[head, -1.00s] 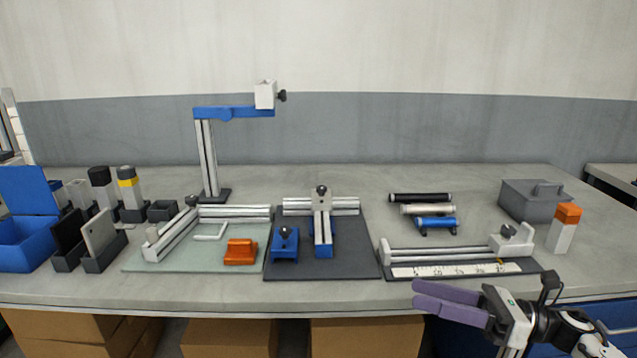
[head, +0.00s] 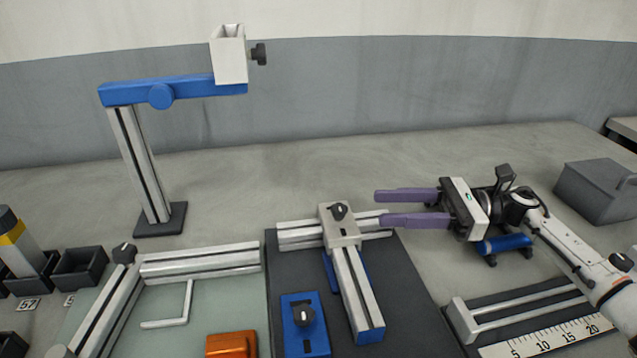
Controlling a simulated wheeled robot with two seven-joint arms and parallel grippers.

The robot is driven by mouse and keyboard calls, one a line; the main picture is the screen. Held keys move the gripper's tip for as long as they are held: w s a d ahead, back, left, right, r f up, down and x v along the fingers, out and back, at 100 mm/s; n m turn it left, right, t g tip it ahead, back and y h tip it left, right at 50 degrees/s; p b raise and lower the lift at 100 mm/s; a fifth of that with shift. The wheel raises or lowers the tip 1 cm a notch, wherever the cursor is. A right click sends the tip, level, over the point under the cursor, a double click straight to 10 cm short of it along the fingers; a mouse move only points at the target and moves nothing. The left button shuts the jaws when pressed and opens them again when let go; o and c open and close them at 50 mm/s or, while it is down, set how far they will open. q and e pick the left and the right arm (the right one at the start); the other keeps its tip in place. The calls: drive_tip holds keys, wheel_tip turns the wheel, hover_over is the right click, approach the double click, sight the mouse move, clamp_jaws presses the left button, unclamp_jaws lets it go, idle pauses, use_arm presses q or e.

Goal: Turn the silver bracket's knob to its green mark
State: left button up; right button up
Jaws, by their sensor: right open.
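The silver bracket (head: 341,232) sits on the joint of the T-shaped aluminium rails on the dark mat, in the middle of the head view. Its black knob (head: 338,211) is on top and has a pale pointer line. I cannot make out a green mark at this size. My right gripper (head: 379,208) comes in from the right, with its two purple fingers apart and pointing left. Its fingertips are just right of the knob in the picture, with nothing between them. Whether they are level with the knob is unclear. My left gripper is not in view.
A blue bracket (head: 306,335) with its own black knob lies front left of the rails. A tall stand (head: 142,165) with a blue arm rises at back left. A blue cylinder (head: 505,244) lies under my right arm. A grey box (head: 598,192) stands at right.

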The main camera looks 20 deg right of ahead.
sight(339, 208)
drive_tip(key=shift+w+a+r, duration=0.1)
drive_tip(key=shift+w+a, duration=0.1)
drive_tip(key=shift+a, duration=0.15)
drive_tip(key=p+x, duration=0.1)
drive_tip(key=x, duration=0.3)
drive_tip(key=p+x, duration=0.1)
drive_tip(key=x, duration=0.3)
drive_tip(key=shift+s+a+r, duration=0.15)
drive_tip(key=shift+s, duration=0.1)
drive_tip(key=shift+w+a+p, duration=0.35)
drive_tip(key=shift+a, duration=0.15)
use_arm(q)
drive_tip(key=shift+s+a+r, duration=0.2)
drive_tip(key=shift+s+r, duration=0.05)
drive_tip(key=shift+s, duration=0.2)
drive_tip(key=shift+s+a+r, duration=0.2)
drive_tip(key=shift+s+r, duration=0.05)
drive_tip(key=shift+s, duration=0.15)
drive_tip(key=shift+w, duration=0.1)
use_arm(e)
drive_tip(key=shift+c, duration=1.4)
clamp_jaws()
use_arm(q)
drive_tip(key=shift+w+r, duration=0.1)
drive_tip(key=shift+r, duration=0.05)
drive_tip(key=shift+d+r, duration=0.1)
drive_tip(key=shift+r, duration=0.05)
use_arm(e)
drive_tip(key=shift+s+t, duration=0.1)
drive_tip(key=shift+t, duration=0.2)
